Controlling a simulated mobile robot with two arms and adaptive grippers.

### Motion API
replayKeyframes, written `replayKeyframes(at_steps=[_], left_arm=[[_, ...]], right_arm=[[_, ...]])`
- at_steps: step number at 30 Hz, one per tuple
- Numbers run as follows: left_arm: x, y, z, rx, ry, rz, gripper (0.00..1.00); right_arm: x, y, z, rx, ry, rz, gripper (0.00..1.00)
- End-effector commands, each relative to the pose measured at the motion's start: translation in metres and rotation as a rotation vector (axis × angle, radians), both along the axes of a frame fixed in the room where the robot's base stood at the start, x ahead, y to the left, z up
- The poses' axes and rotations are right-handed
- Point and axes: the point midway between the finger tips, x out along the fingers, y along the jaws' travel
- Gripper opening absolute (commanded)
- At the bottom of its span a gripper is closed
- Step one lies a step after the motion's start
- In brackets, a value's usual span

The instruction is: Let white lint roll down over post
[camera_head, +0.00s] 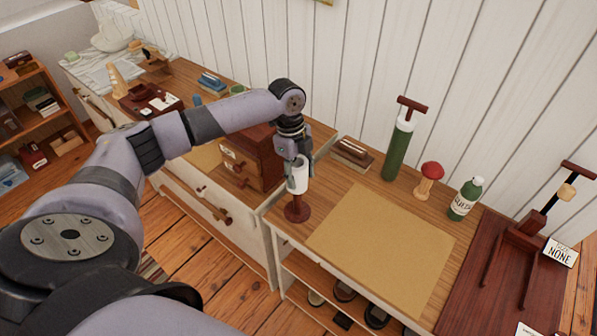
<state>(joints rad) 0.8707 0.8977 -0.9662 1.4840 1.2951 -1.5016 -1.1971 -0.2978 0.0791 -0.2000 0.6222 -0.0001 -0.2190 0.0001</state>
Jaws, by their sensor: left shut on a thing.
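My left gripper (296,182) reaches down from above and is shut on the white lint roll (301,172). The roll is upright and its lower end is near the dark red-brown post (297,209), which stands on a round base at the left edge of the wooden top. The post shows directly below the roll, roughly in line with it. The top of the post is hidden, so I cannot tell how far the roll is around it. My right gripper is not in view.
A tan mat (383,245) lies right of the post. Behind are a brush (352,153), a green pump-like cylinder (398,150), a red-capped mushroom (429,179) and a green bottle (465,199). A small wooden drawer box (257,158) stands close on the left. A dark wooden tray (490,287) is at right.

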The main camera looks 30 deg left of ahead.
Motion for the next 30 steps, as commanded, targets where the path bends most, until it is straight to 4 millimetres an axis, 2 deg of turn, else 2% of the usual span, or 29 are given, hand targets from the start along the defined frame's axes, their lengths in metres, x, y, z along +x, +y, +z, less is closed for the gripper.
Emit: replayKeyframes(at_steps=[30], left_arm=[[0.001, 0.000, -0.083, -0.001, -0.001, 0.001, 0.13]], right_arm=[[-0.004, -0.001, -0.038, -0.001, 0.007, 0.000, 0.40]])
